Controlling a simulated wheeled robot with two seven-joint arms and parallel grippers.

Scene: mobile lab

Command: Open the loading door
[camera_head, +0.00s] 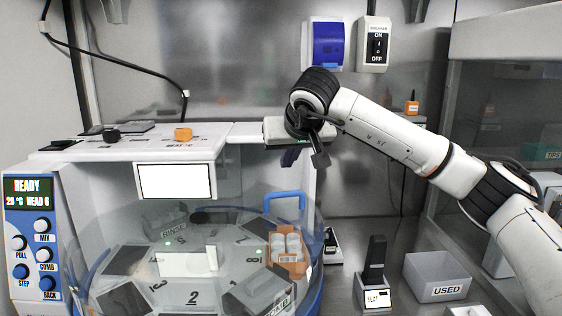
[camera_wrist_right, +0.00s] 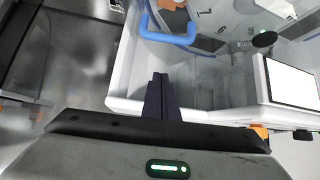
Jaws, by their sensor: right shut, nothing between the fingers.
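The white machine (camera_head: 100,150) has a clear curved cover at its front, over a numbered carousel (camera_head: 190,295). A blue handle (camera_head: 285,194) stands at the cover's right side, and I take this to be the loading door's handle. It also shows at the top of the right wrist view (camera_wrist_right: 165,36). My right gripper (camera_head: 290,157) is above the handle, near the machine's top right edge, apart from the handle. Its dark fingers (camera_wrist_right: 161,92) are shut together and empty, pointing toward the handle. My left gripper is not in view.
An orange rack with white-capped vials (camera_head: 288,258) sits inside the machine behind the clear cover. To the right on the counter are a black upright device (camera_head: 375,262) and a USED bin (camera_head: 437,278). A breaker switch (camera_head: 374,45) and blue dispenser (camera_head: 323,44) hang on the wall.

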